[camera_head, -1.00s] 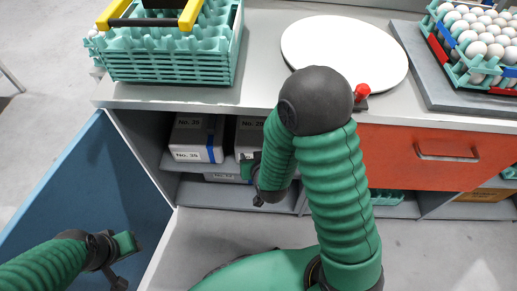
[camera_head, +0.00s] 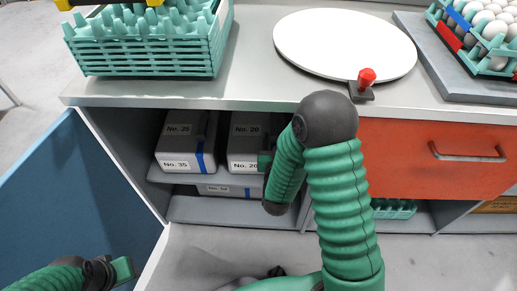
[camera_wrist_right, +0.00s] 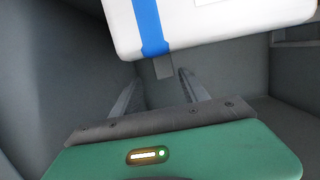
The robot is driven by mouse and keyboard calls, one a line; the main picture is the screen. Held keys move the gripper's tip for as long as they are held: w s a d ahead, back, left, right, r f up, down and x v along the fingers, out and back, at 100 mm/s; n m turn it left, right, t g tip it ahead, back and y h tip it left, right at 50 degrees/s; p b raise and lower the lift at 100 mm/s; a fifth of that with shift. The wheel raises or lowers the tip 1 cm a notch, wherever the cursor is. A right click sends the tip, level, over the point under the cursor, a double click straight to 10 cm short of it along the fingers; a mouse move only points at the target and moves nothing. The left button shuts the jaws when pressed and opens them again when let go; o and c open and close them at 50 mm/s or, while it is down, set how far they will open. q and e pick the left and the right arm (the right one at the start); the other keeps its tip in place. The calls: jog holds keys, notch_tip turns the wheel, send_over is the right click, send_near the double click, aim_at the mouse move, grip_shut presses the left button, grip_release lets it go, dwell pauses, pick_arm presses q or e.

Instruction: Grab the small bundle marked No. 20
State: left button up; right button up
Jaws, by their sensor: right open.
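The small bundle marked No. 20 (camera_head: 243,146) is a grey pack on the upper shelf of the open cabinet, its right side hidden by my right arm. My right gripper (camera_head: 266,161) is at that side, its fingers hidden in the head view. In the right wrist view my right gripper (camera_wrist_right: 162,88) is open and empty. Just past its fingertips is a pale bundle with a blue strap (camera_wrist_right: 151,27); its number cannot be read there. My left gripper (camera_head: 122,270) is at the lower left, away from the bundles; its jaws are unclear.
Bundle No. 35 (camera_head: 184,143) stands left of No. 20. Another bundle (camera_head: 228,190) lies lower. The blue door (camera_head: 75,185) is open at left; a red drawer (camera_head: 440,158) is at right. The counter above holds egg trays (camera_head: 145,60) and a white disc (camera_head: 345,42).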

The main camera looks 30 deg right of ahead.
aim_at(275, 124)
jog(key=shift+a+x, duration=0.2)
jog(key=shift+x, duration=0.9)
jog(key=b+x, duration=0.2)
jog(key=x, duration=0.1)
jog(key=b+x, duration=0.1)
jog(key=x, duration=0.1)
jog(key=shift+w+a+b, duration=0.15)
jog(key=shift+w+b, duration=0.15)
jog(key=shift+w, duration=0.05)
jog(key=shift+w+r, duration=0.1)
jog(key=shift+r, duration=0.1)
jog(key=shift+c, duration=0.2)
grip_shut()
